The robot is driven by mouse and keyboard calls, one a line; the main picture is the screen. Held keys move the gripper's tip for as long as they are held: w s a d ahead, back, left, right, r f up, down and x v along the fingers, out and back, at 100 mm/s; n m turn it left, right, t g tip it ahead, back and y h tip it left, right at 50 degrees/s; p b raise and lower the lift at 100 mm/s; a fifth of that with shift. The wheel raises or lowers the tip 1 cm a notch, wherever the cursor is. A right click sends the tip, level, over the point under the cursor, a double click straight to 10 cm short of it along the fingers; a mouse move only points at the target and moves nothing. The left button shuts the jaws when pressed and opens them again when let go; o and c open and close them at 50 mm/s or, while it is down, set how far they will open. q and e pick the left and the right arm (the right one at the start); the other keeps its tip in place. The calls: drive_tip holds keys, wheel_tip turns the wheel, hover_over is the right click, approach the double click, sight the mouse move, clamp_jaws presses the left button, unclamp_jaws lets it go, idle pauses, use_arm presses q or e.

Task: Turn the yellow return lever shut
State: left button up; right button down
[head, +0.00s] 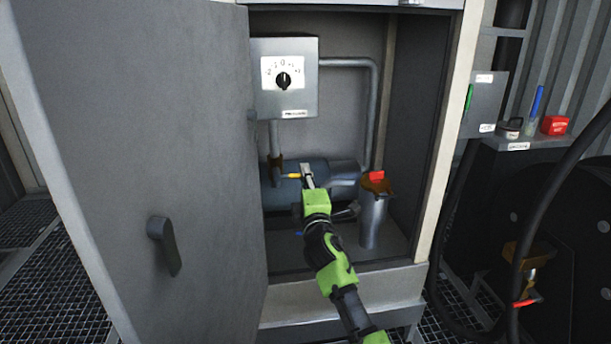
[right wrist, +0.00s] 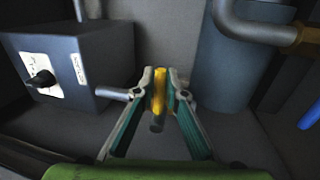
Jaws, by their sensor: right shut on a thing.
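The yellow return lever (head: 291,176) sticks out sideways to the right from a brass valve (head: 275,170) on a pipe inside the open cabinet. My right gripper (head: 306,174) reaches in from below and is shut on the lever's free end. In the right wrist view, the yellow lever (right wrist: 159,92) stands between the two fingertips (right wrist: 160,86), which press it from both sides. The gripper hides part of the lever in the head view. My left gripper is in neither view.
The grey cabinet door (head: 165,140) stands open on the left. A dial box (head: 306,102) hangs above the valve. Right of my arm, a red handle (head: 377,176) tops an upright grey cylinder (head: 372,222). The cabinet's right post (head: 452,130) bounds the opening.

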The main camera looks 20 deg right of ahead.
drive_tip(key=shift+a, duration=0.2)
drive_tip(key=c, duration=2)
unclamp_jaws()
drive_tip(key=shift+c, duration=0.2)
drive_tip(key=v, duration=1.2)
